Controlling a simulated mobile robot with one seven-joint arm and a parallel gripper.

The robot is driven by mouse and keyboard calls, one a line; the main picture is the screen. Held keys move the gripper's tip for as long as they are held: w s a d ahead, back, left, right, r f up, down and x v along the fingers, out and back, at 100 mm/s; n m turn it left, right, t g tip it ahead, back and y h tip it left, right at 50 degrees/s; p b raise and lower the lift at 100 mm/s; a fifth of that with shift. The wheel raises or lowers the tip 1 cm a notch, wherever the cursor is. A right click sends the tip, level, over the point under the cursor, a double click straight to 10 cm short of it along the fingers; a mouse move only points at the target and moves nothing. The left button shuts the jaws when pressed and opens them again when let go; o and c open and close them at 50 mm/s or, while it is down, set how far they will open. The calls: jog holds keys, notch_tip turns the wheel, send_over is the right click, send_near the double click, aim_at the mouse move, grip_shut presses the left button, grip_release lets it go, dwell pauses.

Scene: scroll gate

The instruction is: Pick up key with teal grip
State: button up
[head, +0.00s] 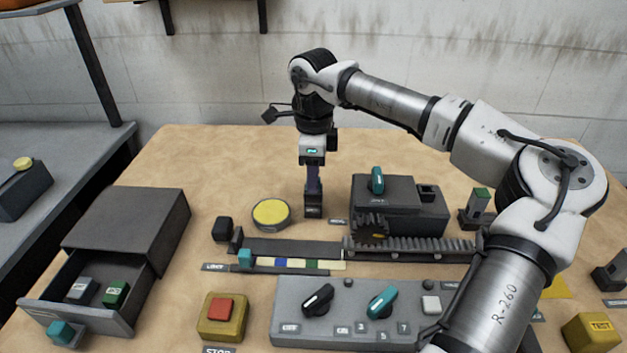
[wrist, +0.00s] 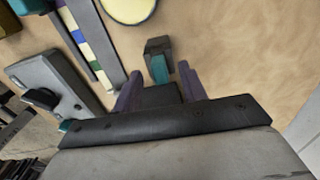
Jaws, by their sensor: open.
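A small teal piece, which looks like the key's teal grip (wrist: 160,70), stands up from a dark block-shaped holder (wrist: 158,44) in the wrist view. The holder also shows in the head view (head: 314,206), directly below my gripper (head: 313,188). My gripper points down with its purple fingers apart. In the wrist view the fingers (wrist: 160,84) lie on either side of the teal grip, with gaps showing. The key's lower part is hidden in the holder, and the head view hides the grip behind the fingers.
A round yellow-topped disc (head: 271,213) lies left of the holder. A dark box with a teal knob (head: 376,180) stands close on the right. A toothed rail (head: 410,245) and a grey control panel (head: 350,320) lie in front. An open drawer unit (head: 125,230) is at left.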

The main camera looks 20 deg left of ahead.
jog(key=shift+f, duration=0.35)
grip_shut()
jog(key=shift+r, duration=0.1)
notch_tip(320, 180, up, 28)
jog(key=p, duration=0.3)
jog(key=shift+p, duration=0.4)
